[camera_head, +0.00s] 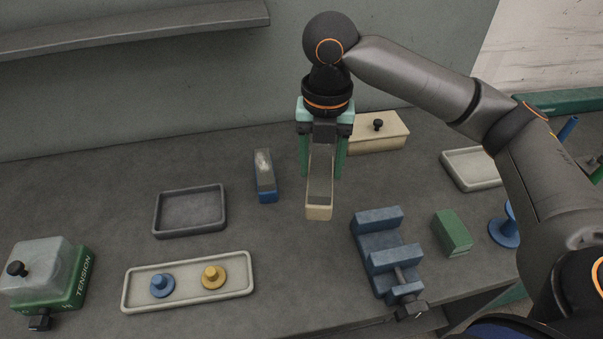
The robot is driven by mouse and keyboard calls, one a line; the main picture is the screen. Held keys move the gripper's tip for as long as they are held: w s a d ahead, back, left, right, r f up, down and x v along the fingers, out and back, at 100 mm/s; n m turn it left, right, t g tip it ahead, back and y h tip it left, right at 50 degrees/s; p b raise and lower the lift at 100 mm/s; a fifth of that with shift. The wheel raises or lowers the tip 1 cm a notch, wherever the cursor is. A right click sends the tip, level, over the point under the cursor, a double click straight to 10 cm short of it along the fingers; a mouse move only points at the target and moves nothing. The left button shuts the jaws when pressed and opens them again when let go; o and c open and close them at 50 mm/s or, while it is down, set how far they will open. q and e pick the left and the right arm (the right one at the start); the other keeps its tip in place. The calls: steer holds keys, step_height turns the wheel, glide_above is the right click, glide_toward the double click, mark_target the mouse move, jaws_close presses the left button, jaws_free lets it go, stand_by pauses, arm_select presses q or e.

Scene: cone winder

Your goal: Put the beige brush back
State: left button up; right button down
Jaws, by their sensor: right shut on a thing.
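My right gripper (322,168) points down over the middle of the bench, its two green fingers on either side of the beige brush. It is shut on the beige brush (318,212), which has a beige block at its near, lower end and a greyish part between the fingers. I cannot tell whether the brush touches the bench top. A similar blue brush (266,190) stands on the bench just left of it. My left gripper is not in view.
Left are a dark empty tray (160,232), a pale tray (132,302) with blue and yellow pegs, and a green tension box (72,290). Right are a blue vise (372,255), green block (452,232), blue spool (505,230) and pale tray (470,187). A beige lidded box (385,142) stands behind.

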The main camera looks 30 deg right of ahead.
steer(key=n, duration=0.1)
steer(key=w+n, duration=0.1)
steer(key=n, duration=0.1)
steer(key=shift+w+a+r, duration=0.1)
steer(key=shift+w+r, duration=0.05)
steer(key=shift+w, duration=0.35)
steer(key=shift+w+d+f+p, duration=0.15)
steer(key=shift+w+d+f, duration=0.65)
steer(key=shift+w+f, duration=1.35)
steer(key=shift+w+d+f+p, duration=0.2)
steer(key=shift+w+d+f, duration=0.6)
steer(key=shift+w+f, duration=1.35)
steer(key=shift+w+d+f+p, duration=0.15)
steer(key=shift+w+d+f, duration=0.65)
steer(key=shift+w+f, duration=1.35)
steer(key=shift+f, duration=0.1)
steer(key=shift+c, duration=1)
jaws_free()
steer(key=shift+s, duration=0.1)
